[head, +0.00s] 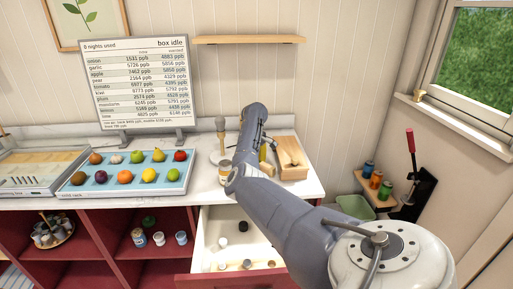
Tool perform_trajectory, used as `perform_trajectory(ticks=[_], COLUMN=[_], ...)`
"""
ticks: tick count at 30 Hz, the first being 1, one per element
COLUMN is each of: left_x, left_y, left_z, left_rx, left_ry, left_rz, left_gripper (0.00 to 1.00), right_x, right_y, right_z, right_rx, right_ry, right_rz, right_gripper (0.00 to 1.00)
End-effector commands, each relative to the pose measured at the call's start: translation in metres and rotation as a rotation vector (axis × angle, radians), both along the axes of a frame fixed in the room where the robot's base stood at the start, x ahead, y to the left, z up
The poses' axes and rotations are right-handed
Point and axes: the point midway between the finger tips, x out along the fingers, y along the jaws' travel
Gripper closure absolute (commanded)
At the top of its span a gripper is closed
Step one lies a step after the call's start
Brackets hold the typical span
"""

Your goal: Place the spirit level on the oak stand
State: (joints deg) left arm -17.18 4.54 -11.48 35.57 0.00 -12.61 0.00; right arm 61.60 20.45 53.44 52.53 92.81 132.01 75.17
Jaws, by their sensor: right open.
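A narrow yellow piece (262,153), which may be the spirit level, shows on the white counter just right of my right arm; the arm hides part of it. My right gripper (267,142) is at the far end of my arm, above the counter between these two. It is small and partly hidden by the arm; it is open and I see nothing held. My left gripper is out of view.
A blue tray of fruit (70,188) and a display board (135,85) stand on the left. A jar (224,172) is close to my arm. An open drawer (210,225) holds small items below the counter. A wooden ledge (357,186) with jars is at right.

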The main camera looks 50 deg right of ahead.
Motion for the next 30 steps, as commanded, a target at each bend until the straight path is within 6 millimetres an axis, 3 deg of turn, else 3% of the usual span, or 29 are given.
perform_trajectory(ticks=[2, 13, 30], left_x=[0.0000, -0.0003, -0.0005], left_y=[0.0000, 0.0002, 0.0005], left_z=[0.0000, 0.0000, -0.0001], left_rx=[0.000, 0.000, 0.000], left_ry=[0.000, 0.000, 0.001], left_rz=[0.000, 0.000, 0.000], left_gripper=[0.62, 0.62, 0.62], right_x=[-0.0001, -0.0001, 0.0000], right_y=[-0.0001, -0.0002, -0.0006], right_z=[0.0002, 0.0003, 0.0087], right_rx=[0.000, 0.000, -0.002], right_ry=[0.000, 0.000, 0.000], right_rz=[0.000, 0.000, -0.001], right_gripper=[0.56, 0.99, 1.00])
